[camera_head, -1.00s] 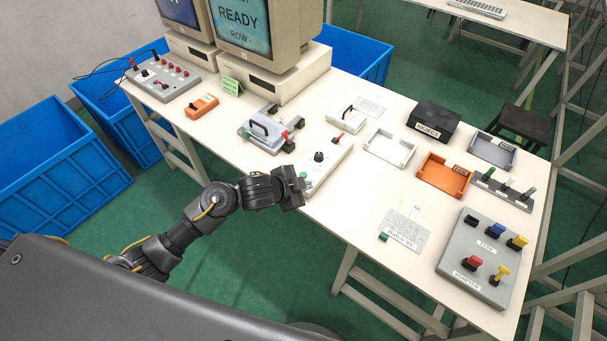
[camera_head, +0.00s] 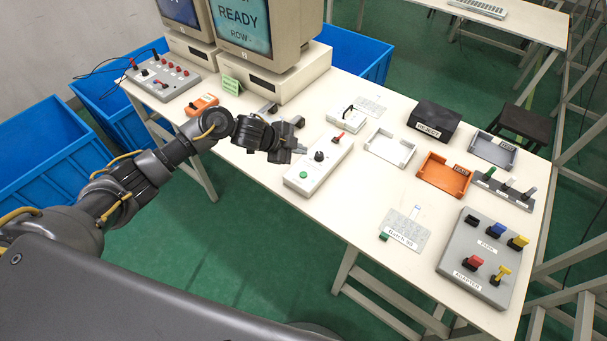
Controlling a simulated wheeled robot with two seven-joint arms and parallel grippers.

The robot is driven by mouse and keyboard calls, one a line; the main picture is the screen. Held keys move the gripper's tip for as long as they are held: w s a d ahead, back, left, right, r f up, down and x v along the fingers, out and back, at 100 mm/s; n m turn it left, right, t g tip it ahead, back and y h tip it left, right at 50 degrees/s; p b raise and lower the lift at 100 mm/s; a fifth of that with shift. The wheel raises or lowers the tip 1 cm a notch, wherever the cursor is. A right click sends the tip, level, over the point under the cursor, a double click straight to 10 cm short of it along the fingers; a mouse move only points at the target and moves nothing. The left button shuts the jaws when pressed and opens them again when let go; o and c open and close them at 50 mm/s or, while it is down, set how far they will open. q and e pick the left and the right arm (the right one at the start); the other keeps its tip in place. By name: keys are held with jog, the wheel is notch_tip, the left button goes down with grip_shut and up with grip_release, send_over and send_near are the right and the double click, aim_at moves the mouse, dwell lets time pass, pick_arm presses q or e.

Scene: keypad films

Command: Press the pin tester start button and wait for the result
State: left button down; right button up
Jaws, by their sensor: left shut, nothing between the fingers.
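A long white control box (camera_head: 324,161) lies on the table in mid-view. It has a green button (camera_head: 303,174) at its near end, a black knob (camera_head: 319,156) and a red lever (camera_head: 338,137). I see no label naming it as the pin tester. My left gripper (camera_head: 300,149) is shut and empty, just left of the knob and beyond the green button, apart from the button in the picture. My arm largely hides a grey fixture (camera_head: 269,110) behind it. A monitor screen (camera_head: 241,21) reads READY. My right gripper is out of view.
A REJECT box (camera_head: 434,118), orange tray (camera_head: 445,175), white tray (camera_head: 390,147) and grey switch panel (camera_head: 486,255) stand to the right. A Batch 99 film (camera_head: 405,231) lies near the front edge. The tabletop between the control box and film is clear.

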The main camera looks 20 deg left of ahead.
pick_arm(q)
jog(key=b, duration=0.7)
send_over(300, 175)
notch_tip(300, 175, down, 7)
jog(key=shift+s+r, duration=0.1)
jog(key=shift+f+b, duration=0.35)
jog(key=shift+f, duration=0.55)
jog(key=shift+f, duration=0.1)
dwell(0.7)
jog(key=shift+f, duration=0.3)
jog(key=shift+f+b, duration=0.3)
jog(key=shift+f, duration=0.1)
dwell(0.6)
jog(key=shift+r, duration=0.1)
jog(key=shift+r+p, duration=0.75)
jog(key=shift+p, duration=0.15)
